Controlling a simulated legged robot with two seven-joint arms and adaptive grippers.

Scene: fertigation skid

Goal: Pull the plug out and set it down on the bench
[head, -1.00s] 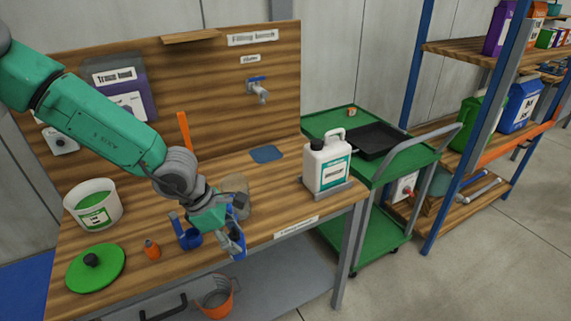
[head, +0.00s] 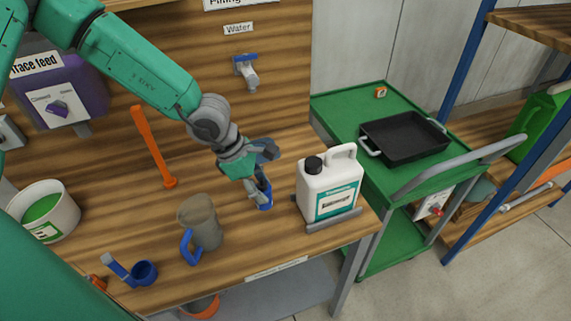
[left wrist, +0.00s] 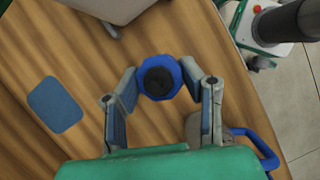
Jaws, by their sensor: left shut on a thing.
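My left gripper (head: 262,200) is shut on a small blue many-sided piece with a dark round centre, which I take to be the plug (left wrist: 158,77). The plug sits between both fingertips in the left wrist view. In the head view the gripper points down close over the wooden bench (head: 120,215), left of the white canister. Whether the plug touches the bench cannot be told. My right gripper is not in view.
A beige jug (head: 203,222) with a blue handle stands left of the gripper. A white canister (head: 328,190) stands close on the right. A blue scoop (head: 143,272), an orange tool (head: 152,150) and a white bucket (head: 62,222) are further left. A green trolley (head: 352,100) stands beyond the bench.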

